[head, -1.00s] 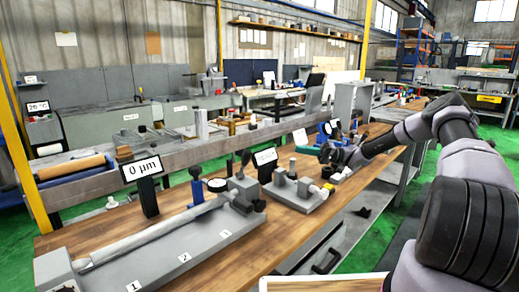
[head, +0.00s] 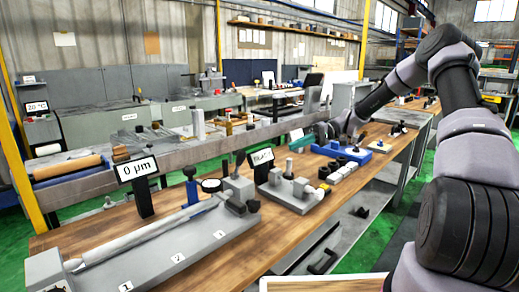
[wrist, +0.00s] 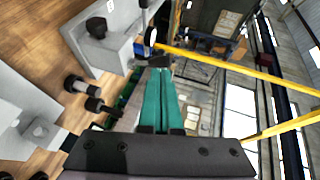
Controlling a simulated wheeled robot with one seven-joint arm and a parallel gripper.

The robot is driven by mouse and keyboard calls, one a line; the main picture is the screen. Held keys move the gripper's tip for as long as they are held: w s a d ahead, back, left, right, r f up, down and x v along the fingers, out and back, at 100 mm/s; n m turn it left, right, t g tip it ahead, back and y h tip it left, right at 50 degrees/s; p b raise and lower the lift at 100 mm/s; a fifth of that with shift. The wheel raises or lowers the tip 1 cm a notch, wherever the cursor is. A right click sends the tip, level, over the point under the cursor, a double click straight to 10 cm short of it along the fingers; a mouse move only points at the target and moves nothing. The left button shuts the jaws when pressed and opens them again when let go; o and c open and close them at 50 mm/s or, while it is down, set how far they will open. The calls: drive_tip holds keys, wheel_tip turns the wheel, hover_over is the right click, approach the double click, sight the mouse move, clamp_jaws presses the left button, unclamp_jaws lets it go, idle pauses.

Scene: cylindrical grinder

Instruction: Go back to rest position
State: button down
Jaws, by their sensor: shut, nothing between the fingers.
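My gripper (head: 323,133) is raised over the middle of the wooden bench (head: 240,262) in the head view, at the end of my arm, which reaches in from the right. It is small there and partly hidden by the wrist. In the wrist view, the two teal fingers of my gripper (wrist: 157,72) lie side by side with no object between them. The fingers look apart from the bench fixtures around them.
A long grey fixture with a cylindrical shaft (head: 150,232) lies at the bench's front left. A display reading 0 µm (head: 137,168) stands behind it. A smaller grey fixture (head: 290,192), several dark pieces and a blue tray (head: 343,150) stand farther right. A yellow post (head: 25,165) stands left.

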drive_tip(key=s+d+r+m+t+h, duration=0.3)
drive_tip(key=s+r, duration=0.4)
drive_tip(key=s, duration=0.3)
drive_tip(key=s+d+r+m+t+h, duration=0.3)
drive_tip(key=s+d+r+t+h, duration=0.2)
drive_tip(key=s, duration=0.5)
drive_tip(key=s+d+r+m+t+h, duration=0.3)
drive_tip(key=s+d+r+t+h, duration=0.1)
drive_tip(key=s+r, duration=0.5)
drive_tip(key=shift+s, duration=0.4)
drive_tip(key=shift+w+a, duration=0.1)
